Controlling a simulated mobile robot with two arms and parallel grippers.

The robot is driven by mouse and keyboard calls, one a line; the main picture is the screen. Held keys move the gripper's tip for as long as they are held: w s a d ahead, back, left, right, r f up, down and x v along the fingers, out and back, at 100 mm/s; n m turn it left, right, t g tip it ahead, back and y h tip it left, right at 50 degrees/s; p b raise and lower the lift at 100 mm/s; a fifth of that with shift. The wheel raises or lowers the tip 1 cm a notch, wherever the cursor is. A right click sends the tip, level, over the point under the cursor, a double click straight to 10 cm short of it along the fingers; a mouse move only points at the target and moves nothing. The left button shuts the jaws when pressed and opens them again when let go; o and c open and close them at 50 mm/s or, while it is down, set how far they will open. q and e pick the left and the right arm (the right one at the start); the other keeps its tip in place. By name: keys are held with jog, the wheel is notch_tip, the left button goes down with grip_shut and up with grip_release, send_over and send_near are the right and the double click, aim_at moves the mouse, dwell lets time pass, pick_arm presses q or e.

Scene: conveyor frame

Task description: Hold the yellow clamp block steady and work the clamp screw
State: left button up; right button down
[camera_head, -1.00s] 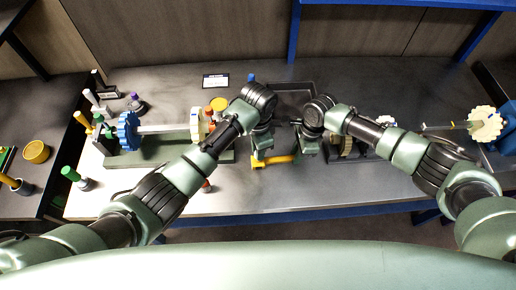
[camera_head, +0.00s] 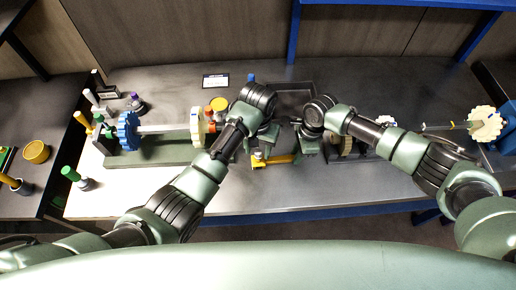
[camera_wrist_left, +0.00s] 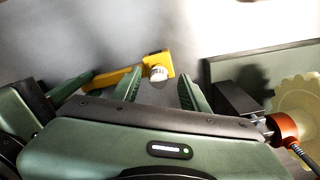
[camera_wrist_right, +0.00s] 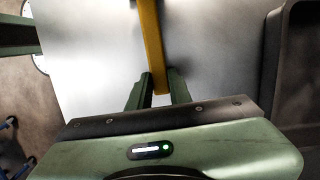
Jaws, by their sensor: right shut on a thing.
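The yellow clamp block (camera_head: 281,160) is a bar with a wider left end, above the bench near its front edge. A pale round clamp screw head (camera_head: 258,155) sits on that left end. In the left wrist view the screw head (camera_wrist_left: 158,73) lies just beyond the fingertips of my left gripper (camera_wrist_left: 160,88), between their lines. This gripper is open and empty. In the right wrist view my right gripper (camera_wrist_right: 157,88) is shut on the other end of the yellow bar (camera_wrist_right: 151,45). The fingers partly hide that end.
A green stand (camera_head: 150,153) carries a shaft with a blue gear (camera_head: 128,131) and a cream gear (camera_head: 197,127), left of my left gripper. A dark tray (camera_head: 294,97) lies behind the grippers. The front strip of bench is clear.

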pick_arm(q)
notch_tip(320, 180, up, 12)
pick_arm(e)
jog(key=shift+a, duration=0.1)
dwell(0.5)
jog(key=c, duration=1.2)
grip_release()
